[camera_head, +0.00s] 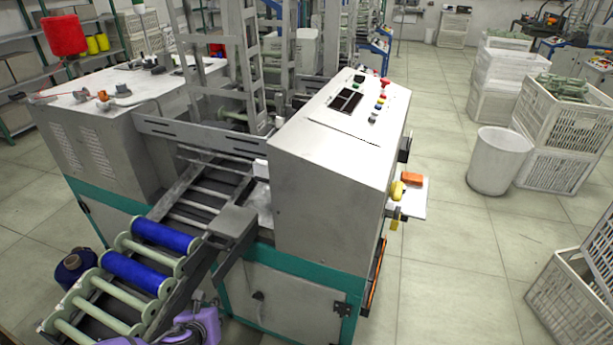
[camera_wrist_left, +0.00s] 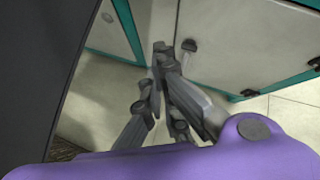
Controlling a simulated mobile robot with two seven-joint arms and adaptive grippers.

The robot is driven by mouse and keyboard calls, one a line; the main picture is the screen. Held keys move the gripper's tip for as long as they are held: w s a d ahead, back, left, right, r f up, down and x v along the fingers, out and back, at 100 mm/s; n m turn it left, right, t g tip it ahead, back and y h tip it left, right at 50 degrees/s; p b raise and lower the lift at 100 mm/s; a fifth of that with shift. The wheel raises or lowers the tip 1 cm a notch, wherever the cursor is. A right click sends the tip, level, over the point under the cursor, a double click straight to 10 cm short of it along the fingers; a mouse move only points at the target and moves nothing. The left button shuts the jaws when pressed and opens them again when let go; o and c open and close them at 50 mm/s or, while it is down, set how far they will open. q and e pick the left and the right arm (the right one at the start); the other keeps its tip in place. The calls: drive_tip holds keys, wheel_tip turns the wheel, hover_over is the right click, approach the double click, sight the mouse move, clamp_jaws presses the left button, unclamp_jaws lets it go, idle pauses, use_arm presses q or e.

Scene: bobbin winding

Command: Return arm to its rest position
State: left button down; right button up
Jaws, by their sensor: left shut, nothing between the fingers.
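My left arm shows as purple links at the bottom of the head view, below the roller chute of the winding machine. My left gripper (camera_head: 201,304) is low beside the chute, near the machine's lower cabinet, and mostly hidden there. In the left wrist view my left gripper (camera_wrist_left: 166,58) has its dark fingers together, with nothing held between them. Its fingers point toward the grey cabinet door (camera_wrist_left: 245,45) with teal edging. I cannot tell the exact gap to that door. My right gripper is not in view.
Two blue bobbins (camera_head: 165,235) lie on the chute's pale green rollers, just above my left arm. A dark blue spool (camera_head: 75,268) is left of the chute. The winding machine (camera_head: 330,150) stands close ahead. White crates (camera_head: 560,120) and a bin (camera_head: 498,160) stand right; floor between is clear.

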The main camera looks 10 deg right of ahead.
use_arm(q)
drive_tip(key=s+d+r+n+h+p, duration=0.1)
drive_tip(key=s+d+r+n, duration=0.1)
drive_tip(key=d+n, duration=0.25)
drive_tip(key=s+d+r+n+h, duration=0.1)
drive_tip(key=d+r+n+h, duration=0.1)
drive_tip(key=d+r+n, duration=0.3)
drive_tip(key=s+d+r+n+h+p, duration=0.1)
drive_tip(key=s+d+n+p, duration=0.1)
drive_tip(key=s+n, duration=0.35)
drive_tip(key=s+d+r+n+p, duration=0.1)
drive_tip(key=s+d+n, duration=0.2)
drive_tip(key=s+n, duration=0.25)
drive_tip(key=s+a+n+y+p, duration=0.2)
drive_tip(key=s+a+n, duration=0.5)
drive_tip(key=s, duration=0.6)
drive_tip(key=s+a+n+y+p, duration=0.3)
drive_tip(key=s+a+n, duration=0.5)
drive_tip(key=s+a, duration=0.4)
drive_tip(key=shift+s+f+g+y+p, duration=0.3)
drive_tip(key=shift+s+p, duration=0.1)
drive_tip(key=shift+s, duration=0.55)
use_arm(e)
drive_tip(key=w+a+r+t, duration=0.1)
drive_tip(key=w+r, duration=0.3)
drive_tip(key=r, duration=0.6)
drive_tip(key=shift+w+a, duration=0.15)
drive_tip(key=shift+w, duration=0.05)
